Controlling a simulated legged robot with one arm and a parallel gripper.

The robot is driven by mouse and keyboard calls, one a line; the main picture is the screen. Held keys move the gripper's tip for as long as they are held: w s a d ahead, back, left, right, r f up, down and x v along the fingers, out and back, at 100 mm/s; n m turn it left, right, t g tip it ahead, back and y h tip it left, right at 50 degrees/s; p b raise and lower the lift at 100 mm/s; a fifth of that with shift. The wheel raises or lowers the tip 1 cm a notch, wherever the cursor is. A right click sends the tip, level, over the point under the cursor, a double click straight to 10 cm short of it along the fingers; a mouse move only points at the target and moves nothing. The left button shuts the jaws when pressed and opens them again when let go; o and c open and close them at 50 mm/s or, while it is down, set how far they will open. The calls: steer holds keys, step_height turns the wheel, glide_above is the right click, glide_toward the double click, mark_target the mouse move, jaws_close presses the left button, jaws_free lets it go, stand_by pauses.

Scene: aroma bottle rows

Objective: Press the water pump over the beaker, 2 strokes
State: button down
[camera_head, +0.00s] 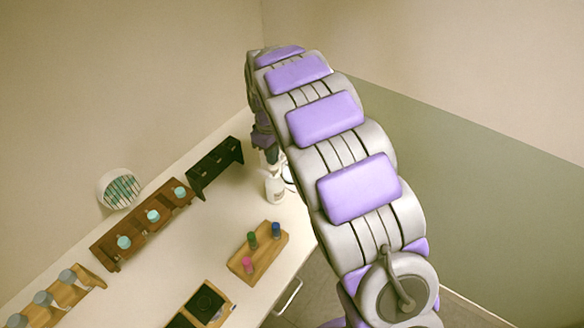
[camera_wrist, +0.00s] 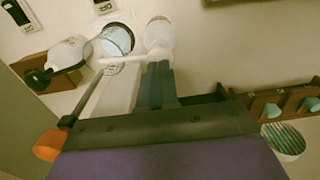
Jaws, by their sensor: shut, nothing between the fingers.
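The white pump bottle (camera_head: 274,188) stands near the far end of the counter, just left of my arm in the head view. In the wrist view the white pump head and its spout (camera_wrist: 125,59) reach left, toward the clear beaker (camera_wrist: 116,40) with its pale blue tint. The beaker's rim also shows in the head view (camera_head: 289,176), partly hidden by my arm. My gripper (camera_wrist: 158,66) is shut and empty, its fingertips at the pump head; I cannot tell whether they touch it. In the head view its tips are hard to make out.
A dark empty rack (camera_head: 214,166) and a brown rack (camera_head: 140,225) with teal-capped bottles line the wall side. A wooden tray (camera_head: 264,262) with small coloured bottles sits nearer. Counter between them is clear.

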steer(key=shift+f, duration=0.15)
steer(key=shift+f, duration=1.3)
steer(key=shift+r, duration=1.4)
steer(key=shift+f, duration=0.15)
steer(key=shift+f, duration=1.2)
steer(key=shift+r+p, duration=0.55)
steer(key=shift+r, duration=0.8)
